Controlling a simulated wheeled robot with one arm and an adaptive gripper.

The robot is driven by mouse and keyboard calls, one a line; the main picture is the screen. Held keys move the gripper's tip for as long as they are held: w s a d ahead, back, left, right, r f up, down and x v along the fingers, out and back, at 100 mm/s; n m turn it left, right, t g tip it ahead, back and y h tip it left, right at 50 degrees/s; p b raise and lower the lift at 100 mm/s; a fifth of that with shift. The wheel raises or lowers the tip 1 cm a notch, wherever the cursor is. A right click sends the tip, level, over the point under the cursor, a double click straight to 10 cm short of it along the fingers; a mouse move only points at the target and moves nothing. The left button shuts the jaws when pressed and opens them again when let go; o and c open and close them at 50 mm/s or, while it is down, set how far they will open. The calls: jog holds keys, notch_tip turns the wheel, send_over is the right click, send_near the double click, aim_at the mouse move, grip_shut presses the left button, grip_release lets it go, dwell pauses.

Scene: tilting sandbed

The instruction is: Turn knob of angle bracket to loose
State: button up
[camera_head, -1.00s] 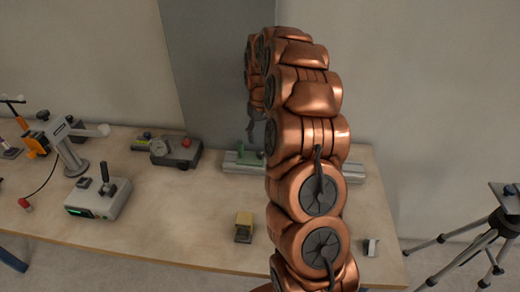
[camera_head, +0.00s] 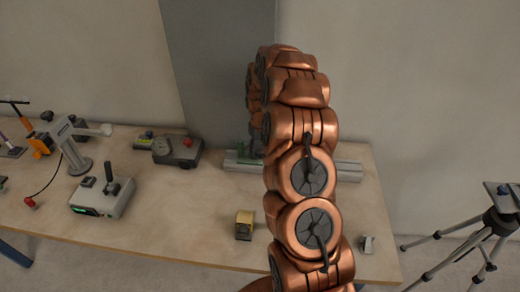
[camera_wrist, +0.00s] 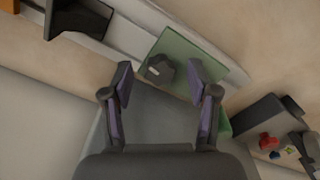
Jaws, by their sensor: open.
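The green angle bracket (camera_wrist: 185,52) is at the top centre of the wrist view, against a pale rail. Its dark round knob (camera_wrist: 160,69) has a light pointer mark and shows between my fingertips. My gripper (camera_wrist: 159,76) is open, with one finger on each side of the knob as seen from the wrist. I cannot tell whether the fingertips touch it. In the head view the bracket (camera_head: 242,153) is at the back of the table, partly hidden by my arm and gripper.
The rail (camera_head: 347,171) runs along the back of the table. A dark box with a gauge and red button (camera_head: 177,152) stands left of the bracket. A joystick box (camera_head: 102,196) and a small yellow block (camera_head: 244,225) are nearer the front. A tripod (camera_head: 487,236) stands at right.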

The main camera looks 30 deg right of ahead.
grip_shut()
dwell(0.3)
jog(key=shift+f+n+b, duration=0.1)
jog(key=shift+n+b, duration=0.2)
jog(key=shift+b, duration=0.2)
jog(key=n+b, duration=0.1)
jog(key=b, duration=0.1)
jog(key=shift+f+n+b, duration=0.15)
jog(key=shift+n+b, duration=0.2)
jog(key=shift+n, duration=0.05)
jog(key=n+b, duration=0.2)
jog(key=b, duration=0.1)
jog(key=shift+n, duration=0.3)
jog(key=n+b, duration=0.3)
jog(key=n, duration=0.1)
jog(key=shift+n, duration=0.3)
jog(key=shift+r+n+b, duration=0.15)
jog(key=shift+n+b, duration=0.15)
jog(key=shift+n, duration=0.65)
jog(key=shift+r+n+b, duration=0.1)
jog(key=shift+n+b, duration=0.15)
jog(key=shift+n, duration=0.7)
